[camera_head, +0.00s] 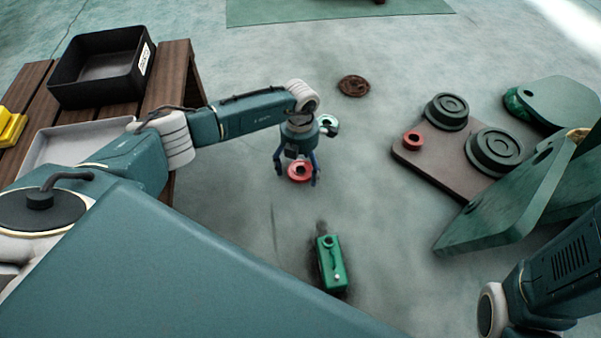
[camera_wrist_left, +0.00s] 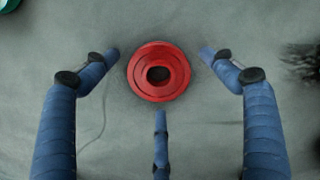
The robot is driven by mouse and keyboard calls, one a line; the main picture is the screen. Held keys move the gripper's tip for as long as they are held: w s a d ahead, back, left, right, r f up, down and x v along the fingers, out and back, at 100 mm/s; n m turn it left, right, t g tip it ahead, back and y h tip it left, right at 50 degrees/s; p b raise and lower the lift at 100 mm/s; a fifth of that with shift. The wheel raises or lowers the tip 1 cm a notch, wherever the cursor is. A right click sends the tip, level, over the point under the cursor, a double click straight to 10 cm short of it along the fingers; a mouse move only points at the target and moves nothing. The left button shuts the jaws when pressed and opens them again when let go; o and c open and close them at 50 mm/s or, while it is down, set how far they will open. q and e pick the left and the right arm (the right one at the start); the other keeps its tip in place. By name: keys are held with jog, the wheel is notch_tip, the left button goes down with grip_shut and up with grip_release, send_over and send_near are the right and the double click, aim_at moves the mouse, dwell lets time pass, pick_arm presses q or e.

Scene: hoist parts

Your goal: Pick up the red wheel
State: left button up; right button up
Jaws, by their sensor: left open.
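The red wheel (camera_head: 299,171) lies on the grey floor in the head view, between the fingers of my left gripper (camera_head: 296,180). It is a round disc with a dark hole in its middle. In the left wrist view the red wheel (camera_wrist_left: 159,71) sits centred ahead of the spread blue fingers of my left gripper (camera_wrist_left: 162,60). The fingers are open, on either side of the wheel, with a third finger below it. They look apart from it. My right gripper is not in view; only part of my right arm shows at the lower right.
A green box-like part (camera_head: 331,263) lies on the floor nearer to me. A brown plate (camera_head: 432,168) with dark green wheels and a small red ring (camera_head: 412,140) lies right, beside large green plates (camera_head: 510,195). A wooden table (camera_head: 180,75) with a black bin (camera_head: 146,52) stands left.

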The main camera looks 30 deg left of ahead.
pick_arm(q)
jog(key=c, duration=1.6)
jog(key=shift+c, duration=0.9)
jog(key=shift+r, duration=0.1)
